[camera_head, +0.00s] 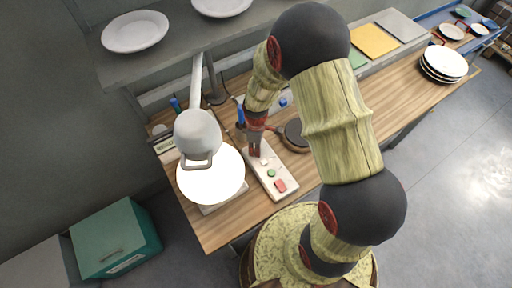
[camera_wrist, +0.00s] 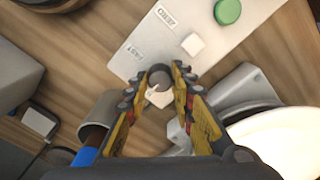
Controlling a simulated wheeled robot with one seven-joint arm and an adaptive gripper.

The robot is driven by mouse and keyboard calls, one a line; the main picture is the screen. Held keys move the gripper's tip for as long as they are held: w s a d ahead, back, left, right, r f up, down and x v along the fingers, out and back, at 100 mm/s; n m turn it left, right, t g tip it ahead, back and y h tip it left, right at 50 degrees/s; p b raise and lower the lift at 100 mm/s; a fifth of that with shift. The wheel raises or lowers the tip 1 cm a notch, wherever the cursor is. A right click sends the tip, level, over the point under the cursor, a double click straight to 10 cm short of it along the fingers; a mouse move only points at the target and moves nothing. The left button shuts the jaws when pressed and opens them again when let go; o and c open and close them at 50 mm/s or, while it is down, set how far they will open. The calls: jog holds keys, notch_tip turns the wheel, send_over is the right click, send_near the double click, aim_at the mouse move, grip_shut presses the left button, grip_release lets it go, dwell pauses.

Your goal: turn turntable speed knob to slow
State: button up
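The white control panel (camera_head: 262,180) lies on the wooden table in the head view. A dark round knob (camera_wrist: 158,76) shows in the wrist view between the fingers of my gripper (camera_wrist: 160,72). The fingers are spread, one on each side of the knob; whether they touch it I cannot tell. A "SLOW" label is not visible. In the head view my gripper (camera_head: 254,150) points down at the panel's far end and hides the knob. A brightly lit white plate (camera_head: 210,178) lies left of the panel.
A white dryer head (camera_head: 197,133) hangs over the plate. A white square button (camera_wrist: 193,44) and a green button (camera_wrist: 228,11) are near the knob; a red button (camera_head: 280,186) is at the panel's near end. A dark round object (camera_head: 294,135) stands to the right.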

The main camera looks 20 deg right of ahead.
jog(key=o, duration=0.5)
jog(key=shift+c, duration=0.2)
notch_tip(320, 180, up, 12)
dwell(0.4)
dwell(0.4)
jog(key=s+r+m+t+b, duration=0.5)
jog(key=s+r+m+b, duration=0.6)
jog(key=s+r, duration=0.3)
jog(key=s+b, duration=0.1)
jog(key=s, duration=0.1)
jog(key=shift+s+r+t, duration=0.3)
jog(key=shift+s+r, duration=0.1)
